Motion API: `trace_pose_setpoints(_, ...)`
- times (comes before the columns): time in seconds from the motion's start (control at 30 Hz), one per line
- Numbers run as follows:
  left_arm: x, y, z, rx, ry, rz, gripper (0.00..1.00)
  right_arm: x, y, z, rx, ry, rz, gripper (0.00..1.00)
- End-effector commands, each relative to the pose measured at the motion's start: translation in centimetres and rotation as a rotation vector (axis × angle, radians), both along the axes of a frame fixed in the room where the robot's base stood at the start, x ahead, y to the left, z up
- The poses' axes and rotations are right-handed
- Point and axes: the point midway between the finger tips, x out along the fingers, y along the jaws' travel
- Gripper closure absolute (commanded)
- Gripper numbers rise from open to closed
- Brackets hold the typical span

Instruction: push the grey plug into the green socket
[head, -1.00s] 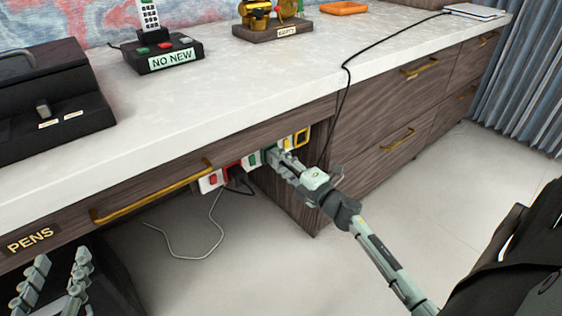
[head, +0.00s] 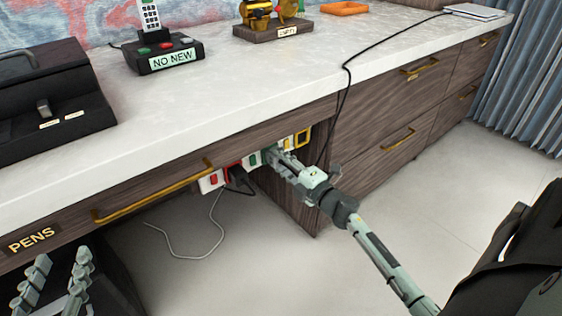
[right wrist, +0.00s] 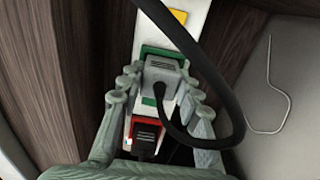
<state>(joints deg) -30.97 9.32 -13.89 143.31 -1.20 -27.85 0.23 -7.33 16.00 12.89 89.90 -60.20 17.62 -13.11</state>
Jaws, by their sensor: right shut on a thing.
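The grey plug (right wrist: 160,72), with a black cable, is between the fingers of my right gripper (right wrist: 160,90), which is shut on it. The green socket (right wrist: 164,52) is a green-rimmed outlet on the white strip under the desk. The plug lies over it, with the green rim showing along its far edge. How deep the plug sits cannot be told. In the head view, my right gripper (head: 275,158) is at the strip and hides most of the plug. My left gripper (head: 60,262) is open and empty at the bottom left.
A black plug (right wrist: 147,131) sits at the red socket (right wrist: 128,130) beside the green one. A yellow socket (head: 302,138) is at the strip's other end. The plug's cable (right wrist: 218,75) loops past my right gripper. A brass drawer handle (head: 150,192) juts out at left.

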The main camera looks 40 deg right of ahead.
Motion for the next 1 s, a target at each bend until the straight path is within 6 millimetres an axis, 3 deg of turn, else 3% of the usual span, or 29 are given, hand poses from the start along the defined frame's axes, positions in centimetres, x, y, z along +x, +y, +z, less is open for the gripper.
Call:
trace_pose_setpoints(0.07,0.0,0.0,0.0,0.0,-0.001,0.0,0.6,0.2,0.0,0.1,0.0,-0.001,0.0,1.0)
trace_pose_setpoints(0.1,0.0,0.0,0.1,0.0,-0.001,0.0,0.6,0.2,0.0,0.1,0.0,-0.001,0.0,0.62)
trace_pose_setpoints(0.27,0.1,0.0,0.1,0.0,-0.003,0.0,0.6,0.1,0.0,0.1,0.0,-0.001,0.0,0.42)
trace_pose_setpoints(0.67,0.1,0.0,0.2,0.0,-0.004,0.001,0.6,-0.7,0.0,-0.2,0.001,0.003,0.0,0.42)
trace_pose_setpoints(1.0,0.1,0.0,0.1,0.0,-0.002,0.0,0.6,-7.5,-0.6,-0.2,0.001,0.003,0.0,0.42)
